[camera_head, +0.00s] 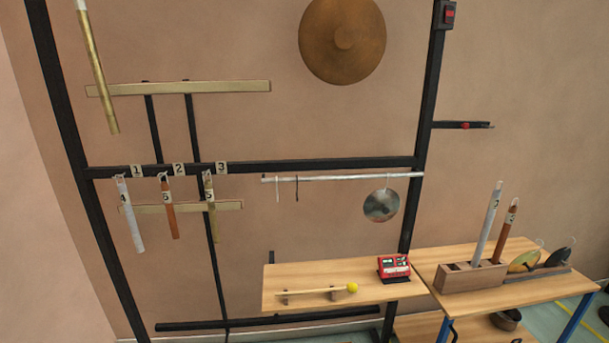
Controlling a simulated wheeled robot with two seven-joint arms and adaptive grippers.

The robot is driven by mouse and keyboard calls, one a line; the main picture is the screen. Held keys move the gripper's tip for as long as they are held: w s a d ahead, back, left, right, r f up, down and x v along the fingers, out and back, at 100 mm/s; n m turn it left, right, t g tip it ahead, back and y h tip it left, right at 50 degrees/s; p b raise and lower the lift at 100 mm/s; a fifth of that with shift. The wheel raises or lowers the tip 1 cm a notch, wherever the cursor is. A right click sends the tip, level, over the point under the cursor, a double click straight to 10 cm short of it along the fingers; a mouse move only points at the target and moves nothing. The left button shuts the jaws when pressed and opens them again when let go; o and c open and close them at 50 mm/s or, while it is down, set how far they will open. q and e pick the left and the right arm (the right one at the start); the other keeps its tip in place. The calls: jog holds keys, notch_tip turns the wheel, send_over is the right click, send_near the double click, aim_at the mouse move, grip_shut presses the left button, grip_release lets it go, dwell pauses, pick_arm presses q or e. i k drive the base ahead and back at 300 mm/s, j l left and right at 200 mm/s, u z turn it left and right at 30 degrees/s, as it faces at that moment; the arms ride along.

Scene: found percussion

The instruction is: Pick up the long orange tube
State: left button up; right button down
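Two orange-brown tubes are in view. One orange tube (505,236) stands upright, slightly tilted, in a wooden block (465,279) on the right bench, beside a taller silver tube (486,222). Another orange tube (169,208) hangs from the black rail under the plate marked 2, between a silver tube (131,216) and a brass tube (210,208). I cannot tell for certain which orange tube is longer. Neither of my grippers shows in the head view.
A gong (342,38) hangs high on the frame, and a pan lid (381,205) hangs from a rod. A shelf (395,292) holds a yellow-headed mallet (351,288) and a red device (394,266). Castanet-like pieces (523,262) sit right of the block.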

aim_at(513, 208)
jog(key=z, duration=1.4)
